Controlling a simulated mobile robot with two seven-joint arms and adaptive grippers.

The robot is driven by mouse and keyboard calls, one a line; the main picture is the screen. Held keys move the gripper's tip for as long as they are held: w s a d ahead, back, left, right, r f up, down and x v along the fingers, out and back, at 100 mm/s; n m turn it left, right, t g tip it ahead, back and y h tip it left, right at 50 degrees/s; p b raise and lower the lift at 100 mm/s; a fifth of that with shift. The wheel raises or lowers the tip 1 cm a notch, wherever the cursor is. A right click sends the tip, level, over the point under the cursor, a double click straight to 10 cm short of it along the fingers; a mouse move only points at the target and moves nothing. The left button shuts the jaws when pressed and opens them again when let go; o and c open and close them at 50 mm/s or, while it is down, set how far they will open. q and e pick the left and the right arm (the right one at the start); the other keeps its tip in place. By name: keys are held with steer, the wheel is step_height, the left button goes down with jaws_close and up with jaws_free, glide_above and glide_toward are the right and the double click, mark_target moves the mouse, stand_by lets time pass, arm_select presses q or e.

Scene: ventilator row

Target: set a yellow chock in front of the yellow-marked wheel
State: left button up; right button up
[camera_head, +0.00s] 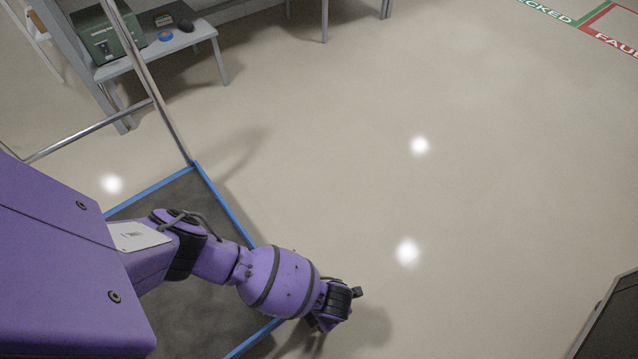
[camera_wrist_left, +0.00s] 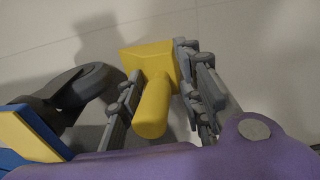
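The yellow chock (camera_wrist_left: 150,62), a block with a round yellow handle (camera_wrist_left: 152,108), shows in the left wrist view. My left gripper (camera_wrist_left: 160,75) has one finger on each side of the handle, close against it, and appears shut on it. Whether the chock touches the floor is unclear. In the head view my left gripper (camera_head: 338,308) points down; chock and wheel are hidden there.
Metal poles (camera_head: 150,85) and a grey bench (camera_head: 150,50) with a green box (camera_head: 108,38) stand at upper left. A dark object (camera_head: 615,325) is at lower right. The middle floor is clear.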

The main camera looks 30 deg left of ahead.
arm_select(q)
steer(key=shift+o, duration=1.2)
arm_select(e)
steer(key=shift+s, duration=0.15)
arm_select(q)
steer(key=shift+r, duration=0.15)
arm_select(e)
steer(key=shift+s+f, duration=0.1)
steer(key=shift+s, duration=0.1)
arm_select(q)
step_height(320, 180, up, 12)
steer(key=d+p, duration=0.1)
steer(key=p, duration=0.5)
steer(key=shift+s+d, duration=0.2)
steer(key=shift+d, duration=0.2)
arm_select(e)
steer(key=shift+m, duration=0.4)
steer(key=r, duration=0.5)
steer(key=shift+s+a+r, duration=0.1)
steer(key=shift+s+a, duration=0.1)
steer(key=shift+s, duration=0.1)
arm_select(q)
steer(key=shift+c, duration=0.5)
arm_select(e)
steer(key=shift+w, duration=0.15)
